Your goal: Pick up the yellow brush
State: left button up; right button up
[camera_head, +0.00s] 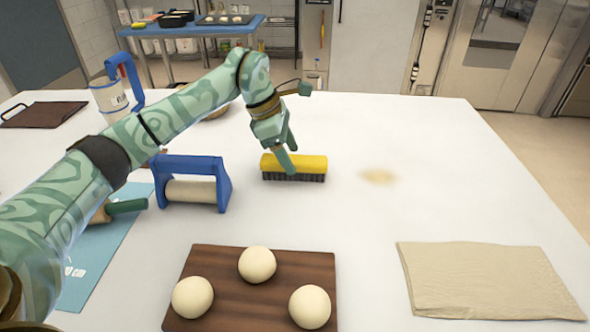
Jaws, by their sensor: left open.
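The yellow brush (308,163) lies on the white table near the middle, with its dark bristles facing down. My left arm reaches in from the left, and my left gripper (289,158) is at the brush's left half. One finger overlaps the brush's front side in the picture. The other finger is partly hidden, and I cannot tell whether either finger touches the brush. The left gripper is open. My right gripper does not show.
A blue-framed roller (222,186) stands left of the brush. A wooden board (235,290) with dough balls is in front, and a folded cloth (488,280) lies front right. A flour patch (379,177) is right of the brush. The table's right side is mostly clear.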

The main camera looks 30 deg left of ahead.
aim_at(292, 158)
pick_arm(q)
jog(key=x, duration=0.3)
jog(key=shift+b, duration=0.3)
jog(key=shift+r, duration=0.1)
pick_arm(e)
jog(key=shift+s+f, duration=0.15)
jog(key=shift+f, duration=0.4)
pick_arm(q)
jog(key=c, duration=1.1)
notch_tip(292, 158, up, 4)
jog(key=shift+s+r+p, duration=0.15)
jog(key=shift+r+p, duration=0.05)
jog(key=shift+p, duration=1)
jog(key=shift+s+d+r+p, duration=0.75)
jog(key=shift+s+d+r, duration=0.7)
jog(key=shift+s+d, duration=0.15)
jog(key=shift+s+d+r+p, duration=0.8)
jog(key=shift+s+d+r, duration=0.65)
jog(key=shift+s+d, duration=0.2)
jog(key=shift+s+d+r+p, duration=0.75)
jog(key=shift+s+d+r, duration=0.7)
jog(key=shift+s+d, duration=0.15)
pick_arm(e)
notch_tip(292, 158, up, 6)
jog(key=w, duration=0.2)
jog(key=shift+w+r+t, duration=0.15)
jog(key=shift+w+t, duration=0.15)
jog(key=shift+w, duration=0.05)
